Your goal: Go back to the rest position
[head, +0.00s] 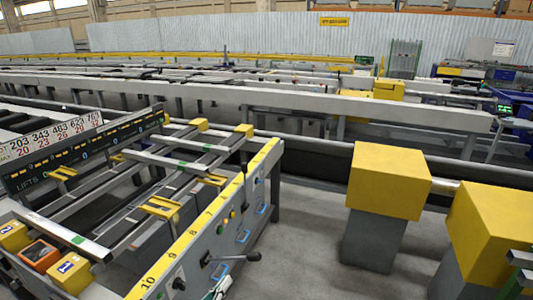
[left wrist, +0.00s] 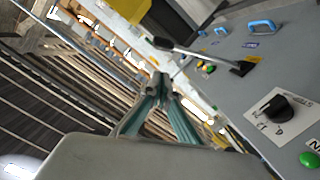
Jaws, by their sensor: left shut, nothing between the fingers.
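My left gripper (left wrist: 160,88) shows in the left wrist view with its greenish fingers together and nothing between them. In the head view only a small part of it (head: 218,289) shows at the bottom edge, beside the front panel of the runout table (head: 235,225). A lever (head: 234,257) with a black knob sticks out from this panel just above the gripper. The lever also shows in the left wrist view (left wrist: 200,54), beyond the fingertips; I cannot tell whether they touch it.
The panel carries blue handles (head: 262,209), a rotary switch (left wrist: 276,108) and a green button (left wrist: 310,160). Two yellow-topped grey blocks (head: 388,180) (head: 492,225) stand to the right. Grey floor (head: 305,235) lies clear between panel and blocks. Long rails (head: 340,105) run behind.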

